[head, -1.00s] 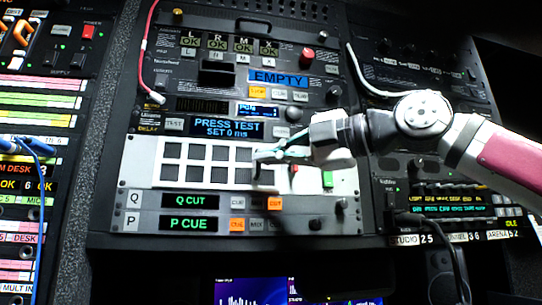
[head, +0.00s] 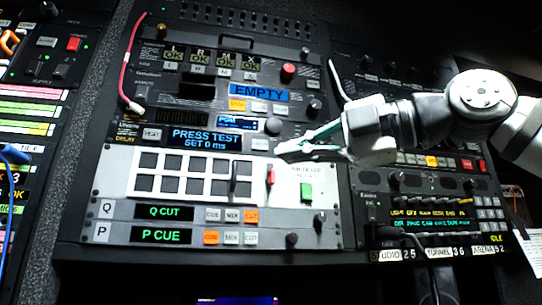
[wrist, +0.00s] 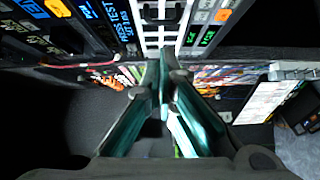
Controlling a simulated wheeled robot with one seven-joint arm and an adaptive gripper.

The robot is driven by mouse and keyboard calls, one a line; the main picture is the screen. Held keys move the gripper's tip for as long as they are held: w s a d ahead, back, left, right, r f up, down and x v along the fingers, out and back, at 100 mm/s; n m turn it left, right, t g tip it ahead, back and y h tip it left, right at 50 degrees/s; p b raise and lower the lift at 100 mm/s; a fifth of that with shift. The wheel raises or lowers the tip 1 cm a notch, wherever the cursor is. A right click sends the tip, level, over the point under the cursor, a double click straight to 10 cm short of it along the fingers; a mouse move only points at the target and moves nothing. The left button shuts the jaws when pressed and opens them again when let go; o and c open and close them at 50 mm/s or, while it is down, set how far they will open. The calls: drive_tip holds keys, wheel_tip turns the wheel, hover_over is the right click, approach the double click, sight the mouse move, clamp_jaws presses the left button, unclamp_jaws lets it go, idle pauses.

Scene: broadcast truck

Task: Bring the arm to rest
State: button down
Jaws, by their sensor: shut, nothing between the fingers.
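My gripper (head: 283,153) is shut and empty. In the head view it points left, in front of the rack panel, just right of the white button panel (head: 128,210) with its grid of dark square keys. A small black lever (head: 234,176) stands at that grid's right end. A red switch (head: 270,175) lies just below the fingertips. I cannot tell how far the fingers are from the panel. In the wrist view the teal-padded fingers (wrist: 163,85) meet near the middle, with the panel's keys (wrist: 160,14) at the top.
Displays read "EMPTY" (head: 259,92), "PRESS TEST" (head: 205,139), "Q CUT" (head: 164,212) and "P CUE" (head: 160,236). A red cable (head: 131,65) hangs at the upper left. A pale cable (head: 337,82) runs close above my gripper. A black cable (head: 420,255) hangs at the lower right.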

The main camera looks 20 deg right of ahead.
drive_tip(key=shift+v, duration=1.65)
drive_tip(key=shift+w+d, duration=0.15)
drive_tip(key=s+a+f+m+g+h+p, duration=0.15)
drive_tip(key=a+f+m+h, duration=0.35)
drive_tip(key=f, duration=0.6)
drive_tip(key=s+a+f+m+g+h+p, duration=0.1)
drive_tip(key=s+f+m+g+h, duration=0.1)
drive_tip(key=f+m, duration=0.7)
drive_tip(key=s+d+f+m+g+h, duration=0.1)
drive_tip(key=f+m, duration=0.3)
drive_tip(key=f, duration=0.4)
drive_tip(key=s+d+f+m+g+h+p, duration=0.1)
drive_tip(key=s+d+f+m+g+h, duration=0.1)
drive_tip(key=f, duration=0.6)
drive_tip(key=s+d+f+m+g+h+p, duration=0.1)
drive_tip(key=s+f+m+g, duration=0.2)
drive_tip(key=f, duration=0.6)
drive_tip(key=s+m, duration=0.2)
drive_tip(key=shift+s+d+m, duration=0.2)
drive_tip(key=shift+m, duration=0.2)
